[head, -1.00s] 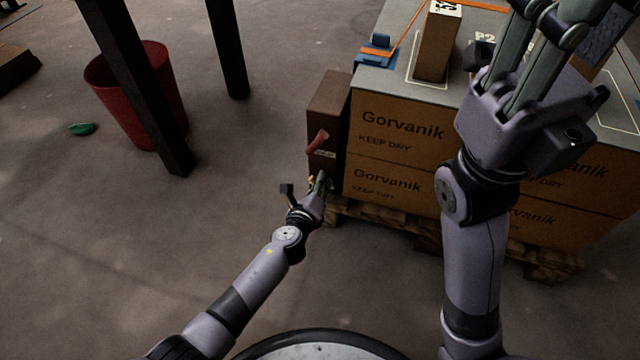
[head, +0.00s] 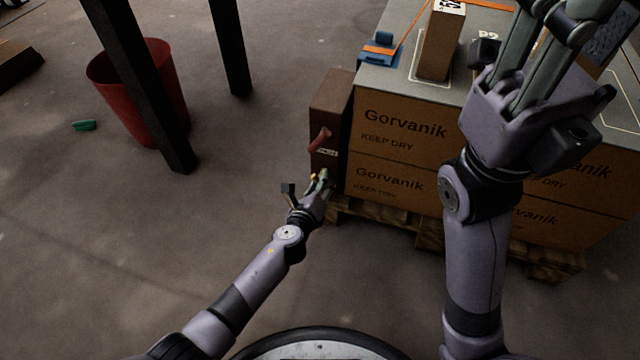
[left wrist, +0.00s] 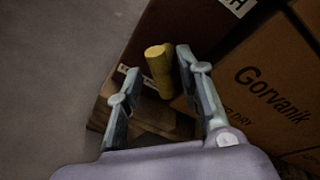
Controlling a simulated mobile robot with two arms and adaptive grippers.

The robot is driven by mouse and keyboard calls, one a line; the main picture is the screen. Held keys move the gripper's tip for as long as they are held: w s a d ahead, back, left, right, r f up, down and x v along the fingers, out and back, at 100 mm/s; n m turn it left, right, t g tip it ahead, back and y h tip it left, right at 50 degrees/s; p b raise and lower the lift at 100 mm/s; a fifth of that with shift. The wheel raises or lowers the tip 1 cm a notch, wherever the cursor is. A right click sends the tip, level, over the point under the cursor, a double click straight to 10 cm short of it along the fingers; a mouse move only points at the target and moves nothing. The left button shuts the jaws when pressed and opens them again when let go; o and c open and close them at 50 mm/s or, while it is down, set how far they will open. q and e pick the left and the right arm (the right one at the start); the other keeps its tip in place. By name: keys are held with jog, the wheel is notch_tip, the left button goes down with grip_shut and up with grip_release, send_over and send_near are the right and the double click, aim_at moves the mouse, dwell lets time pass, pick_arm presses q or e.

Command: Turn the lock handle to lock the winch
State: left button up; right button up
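The winch is a dark brown box (head: 330,105) beside the carton stack in the head view. A red handle (head: 320,139) sticks out of its front, with a small pale label below it. A yellow handle (left wrist: 160,71) low on the box shows clearly in the left wrist view; it looks like the lock handle. My left gripper (left wrist: 159,64) is open, with a finger on either side of the yellow handle. Contact cannot be told. In the head view this gripper (head: 319,180) is small and low before the box. My right gripper (head: 545,35) is raised over the cartons, its fingertips cut off.
Gorvanik cartons (head: 400,125) stand on a wooden pallet (head: 430,235) right of the winch. A red bucket (head: 125,100) stands behind a dark post (head: 145,85) at the left. A green object (head: 84,126) lies on the floor. Floor left of the winch is clear.

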pick_arm(q)
jog(key=shift+s+r, duration=0.1)
jog(key=v, duration=1.2)
dwell(0.4)
